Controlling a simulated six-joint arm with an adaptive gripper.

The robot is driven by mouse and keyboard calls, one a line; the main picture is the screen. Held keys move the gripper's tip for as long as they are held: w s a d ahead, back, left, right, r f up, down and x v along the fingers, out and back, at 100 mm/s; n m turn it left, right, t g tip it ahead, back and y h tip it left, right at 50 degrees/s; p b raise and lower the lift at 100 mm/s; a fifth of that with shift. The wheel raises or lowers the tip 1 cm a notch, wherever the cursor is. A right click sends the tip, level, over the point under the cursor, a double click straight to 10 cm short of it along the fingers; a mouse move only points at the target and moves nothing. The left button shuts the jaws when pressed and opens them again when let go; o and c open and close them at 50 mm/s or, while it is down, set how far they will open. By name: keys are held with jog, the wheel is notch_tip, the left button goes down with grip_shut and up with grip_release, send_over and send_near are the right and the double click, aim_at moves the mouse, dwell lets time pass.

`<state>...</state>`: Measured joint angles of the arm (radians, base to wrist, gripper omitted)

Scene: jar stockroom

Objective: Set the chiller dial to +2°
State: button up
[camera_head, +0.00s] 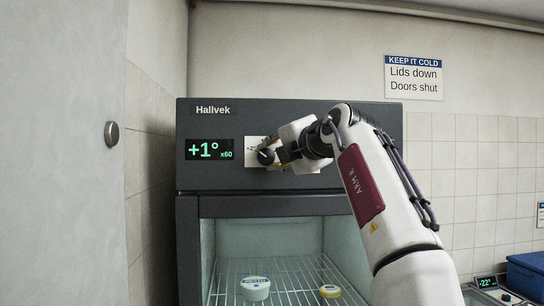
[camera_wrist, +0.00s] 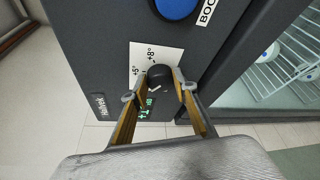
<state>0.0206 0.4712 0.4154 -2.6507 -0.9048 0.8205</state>
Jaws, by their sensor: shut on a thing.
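The chiller dial (camera_wrist: 160,77) is a round black knob on a white scale plate (camera_wrist: 141,56) with temperature marks, of which +5° and +8° are legible in the wrist view. In the head view the dial (camera_head: 266,157) shows at the tip of my gripper (camera_head: 272,156). My gripper (camera_wrist: 156,84) is shut on the dial, with one finger on each side of it. The chiller's display (camera_head: 210,150) reads +1° with a small x60. Most of the scale plate (camera_head: 254,143) is hidden by my gripper in the head view.
The chiller (camera_head: 290,207) has a lit inside below its dark panel, with a white tub (camera_head: 256,289) and a yellowish tub (camera_head: 330,291) on a wire shelf. A blue round thing (camera_wrist: 177,7) sits beside the scale plate in the wrist view.

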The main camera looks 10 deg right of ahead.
jog(key=shift+a+f, duration=0.15)
dwell(0.3)
jog(key=o, duration=1.1)
jog(key=shift+s+d+r, duration=0.2)
jog(key=shift+s, duration=0.15)
jog(key=v, duration=1.1)
jog(key=shift+s+d, duration=0.1)
dwell(0.4)
